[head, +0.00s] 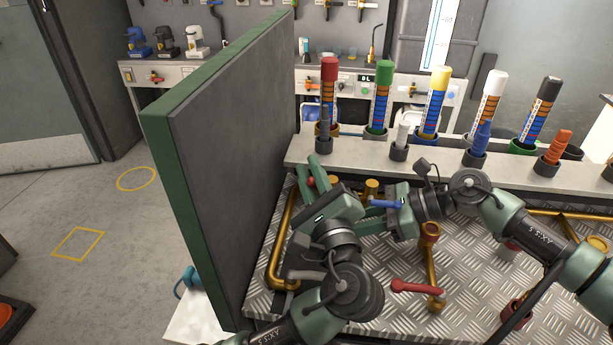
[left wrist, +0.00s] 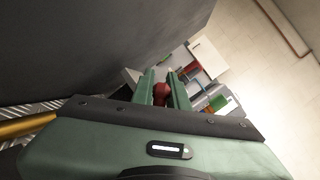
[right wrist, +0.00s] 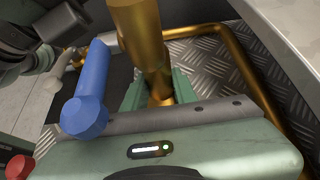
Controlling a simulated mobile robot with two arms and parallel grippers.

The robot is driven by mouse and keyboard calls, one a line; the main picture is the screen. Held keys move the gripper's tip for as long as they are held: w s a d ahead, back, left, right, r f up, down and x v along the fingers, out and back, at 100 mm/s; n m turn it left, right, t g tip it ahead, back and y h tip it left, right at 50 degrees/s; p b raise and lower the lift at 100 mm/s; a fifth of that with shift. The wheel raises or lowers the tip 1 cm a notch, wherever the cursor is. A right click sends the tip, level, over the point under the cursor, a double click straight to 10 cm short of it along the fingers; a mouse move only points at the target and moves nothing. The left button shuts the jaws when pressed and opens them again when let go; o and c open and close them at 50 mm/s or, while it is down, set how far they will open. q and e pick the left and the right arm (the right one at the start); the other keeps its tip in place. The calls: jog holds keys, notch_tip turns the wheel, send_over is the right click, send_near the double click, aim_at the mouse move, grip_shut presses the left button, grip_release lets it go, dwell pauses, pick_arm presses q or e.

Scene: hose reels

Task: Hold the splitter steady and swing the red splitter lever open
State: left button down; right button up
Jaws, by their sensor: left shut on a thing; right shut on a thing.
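The brass splitter (head: 371,188) stands on the metal tread plate, partly hidden by my arms. In the right wrist view its upright brass body (right wrist: 140,35) runs down between the fingers of my right gripper (right wrist: 155,92), which is shut on it. A blue lever (head: 387,204) sits beside that gripper, also in the right wrist view (right wrist: 88,90). My left gripper (head: 312,174) is shut on a red lever (head: 311,182). Only the lever's red end (left wrist: 161,93) shows between the green fingers in the left wrist view. How far the lever is turned is hidden.
A tall dark panel with a green edge (head: 225,150) stands close left of my left arm. A second red lever (head: 415,288) sits on brass piping at the front. Several coloured tubes (head: 383,85) stand along the back ledge (head: 440,172).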

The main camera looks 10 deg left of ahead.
pick_arm(q)
jog(key=shift+d+r+m+t+h, duration=0.25)
jog(key=shift+d+m+t+h, duration=0.35)
jog(key=shift+m, duration=1.25)
jog(key=shift+d+r+m+t+h, duration=0.25)
jog(key=shift+d+m+t+h, duration=0.4)
jog(key=shift+m, duration=1.25)
jog(key=shift+d+r+m+t+h, duration=0.25)
jog(key=shift+d+m+t+h, duration=0.35)
jog(key=shift+m, duration=1.25)
jog(key=shift+a, duration=0.1)
jog(key=c, duration=1.5)
grip_release()
jog(key=shift+o, duration=0.2)
jog(key=shift+t, duration=0.25)
jog(key=v, duration=1.2)
